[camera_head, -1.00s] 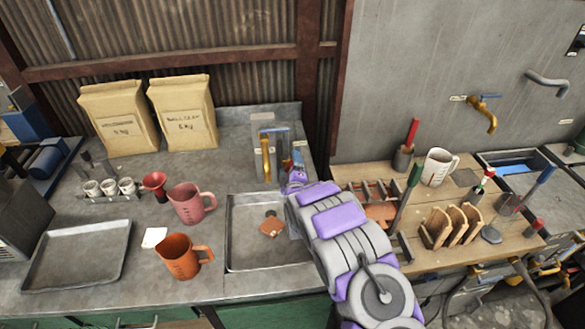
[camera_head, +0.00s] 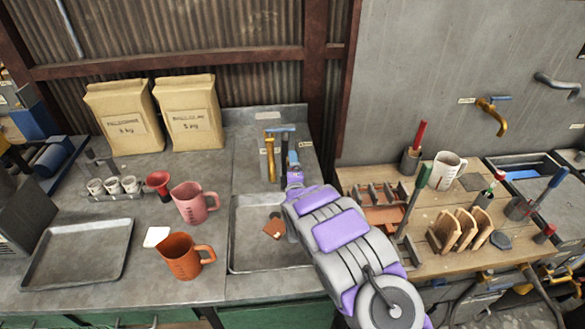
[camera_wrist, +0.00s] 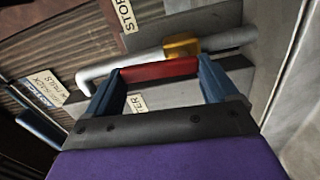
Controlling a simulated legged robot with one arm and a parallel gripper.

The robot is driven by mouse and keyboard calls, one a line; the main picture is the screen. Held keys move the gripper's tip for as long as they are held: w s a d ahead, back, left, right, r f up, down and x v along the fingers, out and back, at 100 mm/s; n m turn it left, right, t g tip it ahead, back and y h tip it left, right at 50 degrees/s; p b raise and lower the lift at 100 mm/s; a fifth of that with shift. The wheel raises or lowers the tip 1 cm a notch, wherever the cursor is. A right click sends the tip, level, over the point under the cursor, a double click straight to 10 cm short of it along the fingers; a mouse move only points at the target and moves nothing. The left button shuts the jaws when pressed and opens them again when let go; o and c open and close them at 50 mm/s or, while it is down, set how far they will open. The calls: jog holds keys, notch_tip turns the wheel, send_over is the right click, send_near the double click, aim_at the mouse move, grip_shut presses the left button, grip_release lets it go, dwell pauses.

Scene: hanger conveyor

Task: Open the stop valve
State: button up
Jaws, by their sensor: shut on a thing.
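The stop valve shows in the wrist view as a yellow body (camera_wrist: 181,46) on a pale grey pipe (camera_wrist: 225,38), with a red lever handle (camera_wrist: 158,69) in front of it. A label reading "STOP" (camera_wrist: 125,14) is above. My gripper (camera_wrist: 160,75) has its two blue fingers on either side of the red handle and is shut on it. In the head view my gripper (camera_head: 293,162) is at the back right corner of the sink, beside the brass tap (camera_head: 269,160). The valve itself cannot be made out there.
The sink (camera_head: 240,262) holds a small brown piece (camera_head: 273,228). A pink jug (camera_head: 193,204) and an orange jug (camera_head: 184,257) stand to its left. A wooden bench (camera_head: 430,250) with tools and a rack is to the right of my arm.

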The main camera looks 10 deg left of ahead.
jog(key=shift+s+a+f, duration=0.15)
jog(key=shift+f, duration=0.1)
jog(key=o, duration=1.1)
jog(key=shift+c, duration=0.2)
jog(key=shift+o, duration=1.1)
jog(key=shift+a, duration=0.2)
jog(key=shift+d+r, duration=0.1)
jog(key=p+v, duration=0.3)
jog(key=v, duration=1.4)
jog(key=shift+s, duration=0.15)
